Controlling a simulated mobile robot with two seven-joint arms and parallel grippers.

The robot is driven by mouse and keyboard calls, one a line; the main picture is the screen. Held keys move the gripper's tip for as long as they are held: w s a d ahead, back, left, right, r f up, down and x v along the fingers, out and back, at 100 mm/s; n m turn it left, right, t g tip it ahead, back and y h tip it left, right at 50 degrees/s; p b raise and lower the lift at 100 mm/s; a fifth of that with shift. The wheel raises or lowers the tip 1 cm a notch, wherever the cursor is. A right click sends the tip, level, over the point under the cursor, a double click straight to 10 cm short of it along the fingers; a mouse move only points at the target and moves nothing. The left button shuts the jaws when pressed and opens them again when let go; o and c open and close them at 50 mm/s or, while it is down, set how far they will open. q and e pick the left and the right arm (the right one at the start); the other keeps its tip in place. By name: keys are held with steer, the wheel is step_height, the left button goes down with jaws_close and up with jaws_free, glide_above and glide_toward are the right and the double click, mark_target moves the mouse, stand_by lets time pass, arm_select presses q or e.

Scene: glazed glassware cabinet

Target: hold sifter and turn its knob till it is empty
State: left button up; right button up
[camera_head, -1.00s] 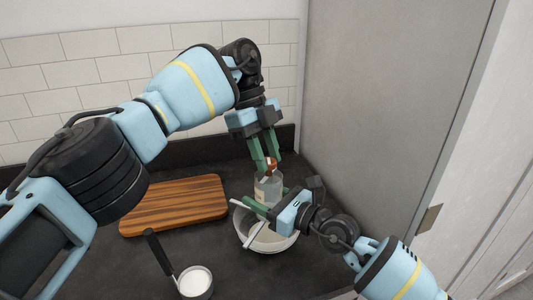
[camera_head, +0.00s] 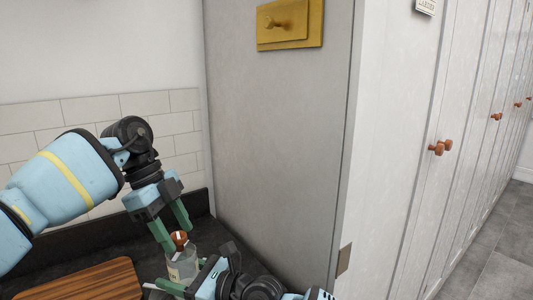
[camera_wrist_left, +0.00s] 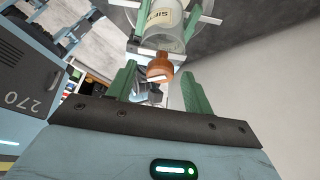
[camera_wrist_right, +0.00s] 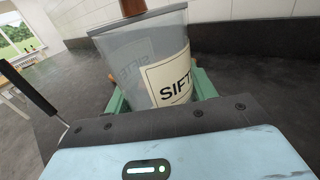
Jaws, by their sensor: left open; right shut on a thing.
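The sifter (camera_head: 183,266) is a clear cup with a pale label and a brown knob (camera_head: 180,238) on top. My right gripper (camera_wrist_right: 160,92) is shut on the sifter's body, with one green finger on each side; the sifter (camera_wrist_right: 140,62) looks upright. No contents can be made out through its wall. My left gripper (camera_head: 176,228) is open, pointing down at the knob. In the left wrist view the knob (camera_wrist_left: 160,66) lies between and just beyond the open fingertips (camera_wrist_left: 157,82); I cannot tell whether they touch it.
A striped wooden board (camera_head: 90,284) lies on the dark counter to the left. A grey panel (camera_head: 275,130) stands close on the right, with white cupboard doors (camera_head: 400,190) beyond. A dark handle (camera_wrist_right: 35,92) sticks up left of the sifter in the right wrist view.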

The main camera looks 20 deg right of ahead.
arm_select(q)
steer(key=n, duration=0.2)
steer(key=n+t, duration=0.1)
steer(key=n, duration=0.1)
steer(key=shift+s+t+h, duration=0.1)
steer(key=shift+t+h, duration=0.2)
steer(key=n+t, duration=0.1)
steer(key=n, duration=0.2)
steer(key=shift+s+n, duration=0.15)
steer(key=shift+n, duration=0.25)
steer(key=v, duration=1.2)
steer(key=s+d+r+m+t+h, duration=0.2)
steer(key=d+m+t+h, duration=0.1)
steer(key=d+m+h, duration=0.4)
steer(key=s+d+r+m+t+h, duration=0.2)
steer(key=d+m+t+h, duration=0.1)
steer(key=d+m+h, duration=0.5)
steer(key=shift+d+m+t, duration=0.4)
steer(key=shift+d+m, duration=1.5)
steer(key=shift+d, duration=1.9)
steer(key=shift+r, duration=0.15)
